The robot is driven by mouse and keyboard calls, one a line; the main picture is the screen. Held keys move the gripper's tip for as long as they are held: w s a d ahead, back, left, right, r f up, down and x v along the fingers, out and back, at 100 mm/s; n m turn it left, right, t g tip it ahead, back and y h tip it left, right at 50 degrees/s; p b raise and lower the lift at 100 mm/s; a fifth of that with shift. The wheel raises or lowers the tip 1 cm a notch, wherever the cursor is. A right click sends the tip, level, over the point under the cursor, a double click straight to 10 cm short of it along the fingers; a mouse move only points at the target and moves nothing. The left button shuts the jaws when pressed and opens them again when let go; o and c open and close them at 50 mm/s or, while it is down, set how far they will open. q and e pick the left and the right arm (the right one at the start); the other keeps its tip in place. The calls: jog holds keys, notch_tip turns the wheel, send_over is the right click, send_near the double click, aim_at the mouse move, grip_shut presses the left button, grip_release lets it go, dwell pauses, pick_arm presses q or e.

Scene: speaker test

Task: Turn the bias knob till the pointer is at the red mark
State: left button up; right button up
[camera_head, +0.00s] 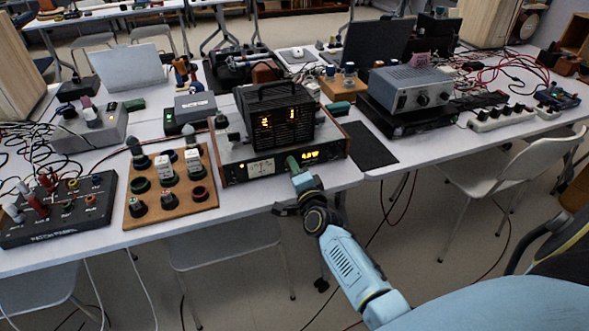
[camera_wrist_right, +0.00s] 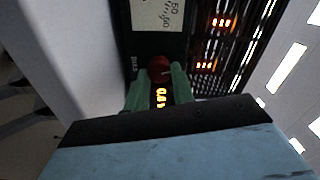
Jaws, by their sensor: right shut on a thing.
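The bias knob (camera_wrist_right: 159,69) is a round dark red knob on the dark front panel of a wood-sided unit (camera_head: 232,172). Small lettering stands beside it in the right wrist view. My right gripper (camera_wrist_right: 161,76) is shut on the knob, with one green finger on each side. In the head view my right gripper (camera_head: 293,164) reaches the front panel and hides the knob. A pale line shows on the knob, but I cannot tell its exact direction. I cannot make out the red mark. My left gripper is not in view.
A meter (camera_head: 262,168) and an orange display (camera_head: 311,156) sit on the same panel. A black vented box (camera_head: 275,115) stands on top. A wooden board (camera_head: 200,206) with several knobs is at left, a grey device (camera_head: 410,88) at right. The table edge is just in front.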

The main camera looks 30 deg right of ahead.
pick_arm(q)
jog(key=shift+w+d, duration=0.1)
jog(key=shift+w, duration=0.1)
pick_arm(e)
jog(key=shift+m, duration=0.6)
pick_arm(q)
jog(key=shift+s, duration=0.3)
pick_arm(e)
jog(key=o, duration=1)
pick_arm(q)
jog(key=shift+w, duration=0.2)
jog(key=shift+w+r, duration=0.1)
pick_arm(e)
jog(key=shift+s, duration=0.25)
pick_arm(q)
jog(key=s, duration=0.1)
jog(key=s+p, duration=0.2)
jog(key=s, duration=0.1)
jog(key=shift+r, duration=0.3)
pick_arm(e)
jog(key=v, duration=1.3)
jog(key=shift+f, duration=0.1)
